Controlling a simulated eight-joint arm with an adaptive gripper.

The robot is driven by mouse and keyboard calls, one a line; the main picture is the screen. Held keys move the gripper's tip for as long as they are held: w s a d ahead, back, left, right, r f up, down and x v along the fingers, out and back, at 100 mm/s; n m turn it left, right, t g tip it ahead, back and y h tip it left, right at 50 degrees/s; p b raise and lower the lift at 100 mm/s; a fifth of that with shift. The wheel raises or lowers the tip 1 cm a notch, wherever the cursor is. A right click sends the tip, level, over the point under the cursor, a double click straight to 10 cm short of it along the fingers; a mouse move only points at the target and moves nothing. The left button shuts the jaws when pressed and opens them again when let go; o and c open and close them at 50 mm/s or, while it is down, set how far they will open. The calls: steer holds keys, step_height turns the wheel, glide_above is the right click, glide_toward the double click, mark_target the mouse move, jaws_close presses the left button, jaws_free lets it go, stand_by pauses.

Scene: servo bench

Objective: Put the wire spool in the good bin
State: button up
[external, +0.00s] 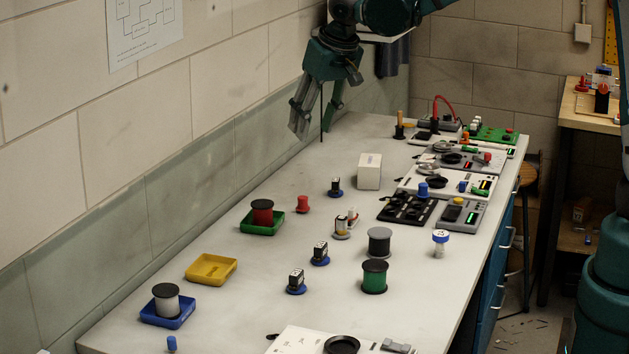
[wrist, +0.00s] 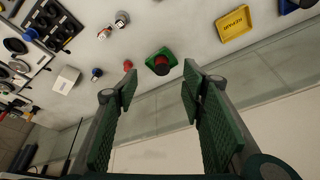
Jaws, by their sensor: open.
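Several wire spools are in the external view. A red spool (external: 262,212) stands upright in a green bin (external: 247,227), and a white spool (external: 166,299) in a blue bin (external: 183,316). My gripper (external: 314,120) is open and empty, high above the bench's far left side. In the wrist view the red spool (wrist: 161,66) shows beyond the fingertips (wrist: 160,86).
Small servos (external: 320,253) on blue bases, a red knob (external: 303,204) and a white box (external: 369,171) stand mid-bench. Panels and testers (external: 407,208) line the right side. The wall (external: 180,200) runs close along the left edge.

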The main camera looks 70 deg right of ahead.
steer(key=s+a+r+n+t, duration=0.1)
steer(key=s+a+r+n, duration=0.15)
steer(key=s, duration=0.75)
steer(key=s+a+r+n+t, duration=0.1)
steer(key=s+a+r, duration=0.25)
steer(key=s, duration=0.55)
steer(key=s+a+f+n, duration=0.1)
steer(key=s+f, duration=0.1)
steer(key=s, duration=0.6)
steer(key=s+a+f+n+t+y, duration=0.1)
steer(key=s+n, duration=0.1)
steer(key=s, duration=0.7)
steer(key=shift+a+f+t+y, duration=0.3)
steer(key=shift+a+f, duration=0.1)
steer(key=shift+f, duration=0.1)
